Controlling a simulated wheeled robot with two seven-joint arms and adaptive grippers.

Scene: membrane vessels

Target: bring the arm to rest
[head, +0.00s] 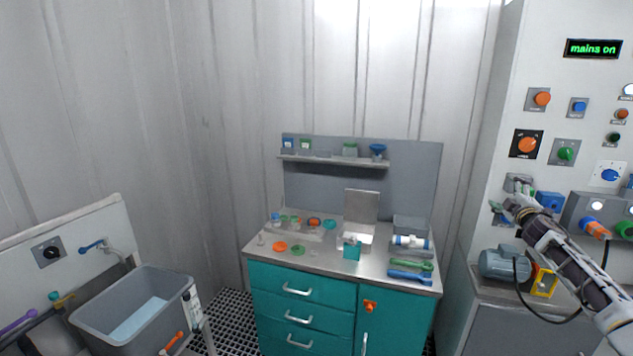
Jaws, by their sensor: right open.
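My right gripper (513,204) is at the right side of the head view. Its arm comes in from the lower right edge and reaches toward the white control panel (572,136). The gripper is open, and I see nothing held between its fingers. It is in front of the lower left part of the panel, close to a small grey fitting (518,182); I cannot tell whether they touch. My left gripper is not in view.
A teal workbench (300,282) with small parts stands in the middle. A grey tank (140,310) holding water is at the lower left. A grey motor (503,264) and a yellow frame (543,283) sit below my right arm. Grating covers the floor.

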